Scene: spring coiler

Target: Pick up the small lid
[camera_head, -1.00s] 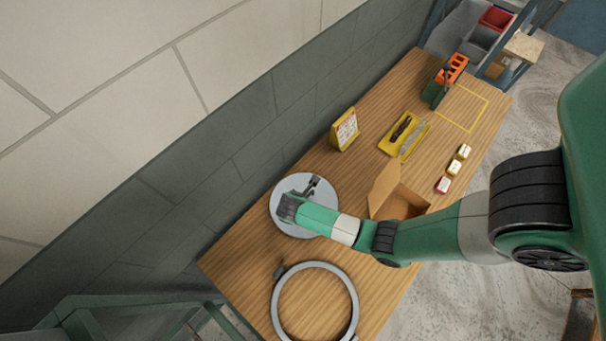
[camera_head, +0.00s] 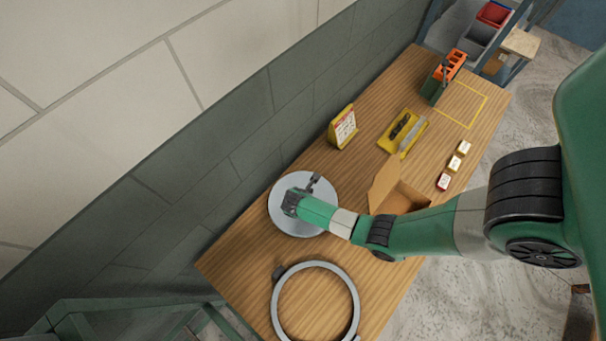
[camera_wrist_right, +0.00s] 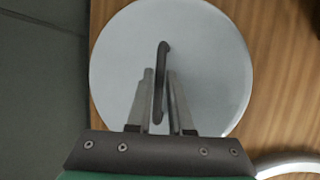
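The small lid (camera_head: 314,220) is a round light-grey disc with a dark bar handle (camera_wrist_right: 161,65), lying on the wooden table by the wall. My right gripper (camera_head: 305,190) is over the lid in the head view. In the right wrist view its fingers (camera_wrist_right: 160,78) point down at the lid and stand on either side of the handle. Narrow gaps seem to show between fingers and handle, so it looks open; contact is hard to judge. My left gripper is not in view.
A large grey ring (camera_head: 279,312) lies at the table's near end. An open cardboard box (camera_head: 406,199) stands right of the lid. Farther back are a small calendar-like stand (camera_head: 342,128), a yellow tray (camera_head: 392,146), several small boxes (camera_head: 454,163) and an orange-topped holder (camera_head: 444,78).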

